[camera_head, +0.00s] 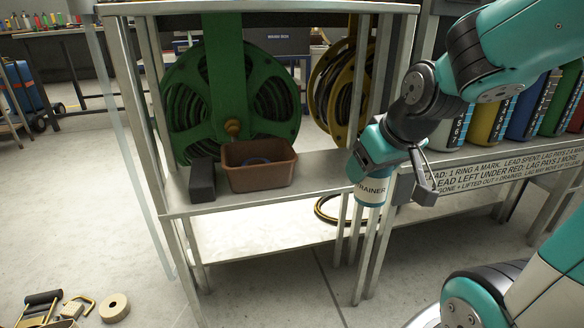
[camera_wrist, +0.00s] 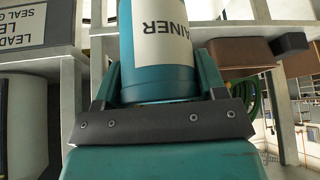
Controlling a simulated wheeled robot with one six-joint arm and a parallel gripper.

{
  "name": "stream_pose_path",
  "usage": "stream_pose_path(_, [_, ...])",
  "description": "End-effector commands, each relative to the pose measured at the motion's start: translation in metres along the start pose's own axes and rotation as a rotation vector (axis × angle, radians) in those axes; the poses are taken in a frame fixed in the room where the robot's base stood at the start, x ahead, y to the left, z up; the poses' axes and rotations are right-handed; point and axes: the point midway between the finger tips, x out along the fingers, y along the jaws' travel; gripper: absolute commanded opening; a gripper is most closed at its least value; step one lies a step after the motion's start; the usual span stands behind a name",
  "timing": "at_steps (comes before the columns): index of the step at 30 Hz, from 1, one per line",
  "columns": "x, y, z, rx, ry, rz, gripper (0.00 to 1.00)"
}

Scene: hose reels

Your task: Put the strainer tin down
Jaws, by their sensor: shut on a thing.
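In the wrist view the tin (camera_wrist: 158,75) fills the middle, between the two fingers of my gripper (camera_wrist: 158,88). The tin appears to be held clear of any surface. Part of it is hidden behind my gripper in the head view.
A brown box (camera_head: 258,176) with a blue ring inside and a black block (camera_head: 202,180) stand on the shelf. Bare shelf lies right of the box. A green hose reel (camera_head: 230,95) and a yellow reel (camera_head: 338,90) are behind. Large coloured containers (camera_head: 487,122) stand right.

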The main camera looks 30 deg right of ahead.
Motion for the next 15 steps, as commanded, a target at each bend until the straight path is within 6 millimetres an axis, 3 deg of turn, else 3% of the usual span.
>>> stream_pose_path(4, [0.001, -0.002, -0.024, -0.003, -0.011, -0.004, 0.37])
stream_pose_path(8, [0.018, -0.002, -0.047, -0.003, -0.007, -0.003, 0.37])
stream_pose_path(10, [0.036, -0.001, -0.059, -0.005, 0.001, -0.001, 0.37])
stream_pose_path(15, [0.061, 0.0, -0.1, -0.002, 0.003, 0.001, 0.37])
